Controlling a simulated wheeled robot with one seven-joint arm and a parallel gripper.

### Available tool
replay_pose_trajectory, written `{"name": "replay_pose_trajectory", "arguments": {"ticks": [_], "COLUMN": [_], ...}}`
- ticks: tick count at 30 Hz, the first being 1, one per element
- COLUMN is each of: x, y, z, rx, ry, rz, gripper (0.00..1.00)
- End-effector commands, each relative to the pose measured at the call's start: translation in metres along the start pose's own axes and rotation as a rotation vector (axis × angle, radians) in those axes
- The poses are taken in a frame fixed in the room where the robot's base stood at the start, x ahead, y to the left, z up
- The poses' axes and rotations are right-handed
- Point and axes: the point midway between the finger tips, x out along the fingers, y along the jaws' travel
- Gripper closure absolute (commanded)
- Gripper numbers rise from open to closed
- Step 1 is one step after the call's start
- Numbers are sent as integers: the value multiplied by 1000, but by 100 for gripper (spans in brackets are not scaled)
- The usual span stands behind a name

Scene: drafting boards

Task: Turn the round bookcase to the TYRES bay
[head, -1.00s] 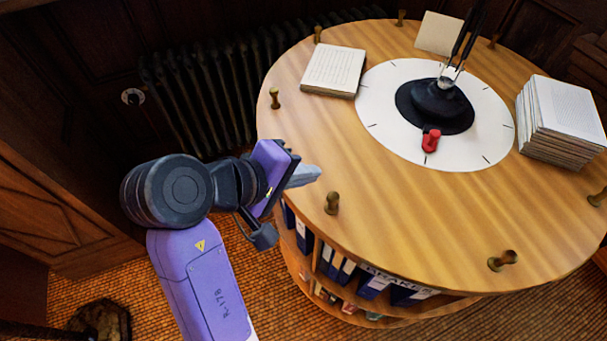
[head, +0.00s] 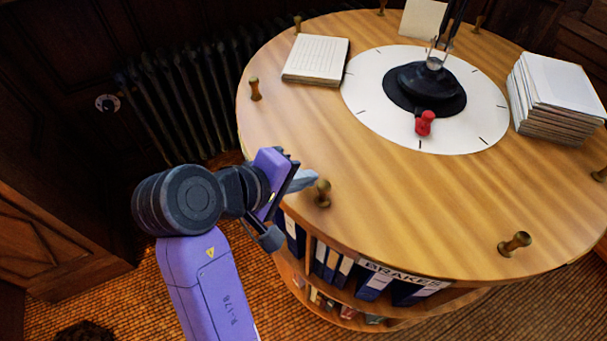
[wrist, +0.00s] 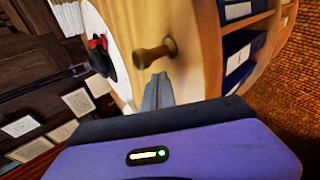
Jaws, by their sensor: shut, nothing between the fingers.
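The round bookcase (head: 400,190) has a wooden top with brass knobs around its rim and a white dial at the centre. My gripper (head: 312,177) is shut and empty at the near-left rim. Its fingertips are right by a brass knob (head: 322,193); I cannot tell whether they touch. In the wrist view the shut fingers (wrist: 158,88) point at the same knob (wrist: 154,53).
On the top lie a small paper stack (head: 316,60) at left and a tall one (head: 556,92) at right. A dark radiator (head: 180,105) stands behind the left side. Another rim knob (head: 515,243) is at front right.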

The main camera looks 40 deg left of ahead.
Motion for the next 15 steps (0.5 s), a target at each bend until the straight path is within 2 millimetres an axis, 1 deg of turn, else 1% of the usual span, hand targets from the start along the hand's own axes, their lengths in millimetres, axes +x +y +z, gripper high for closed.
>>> {"name": "replay_pose_trajectory", "arguments": {"ticks": [5,12,15], "x": [0,2,2], "y": [4,5,5], "z": [17,45,54], "rx": [-10,-28,-34], "ry": [9,27,37], "rz": [1,0,0], "gripper": [100,100,100]}}
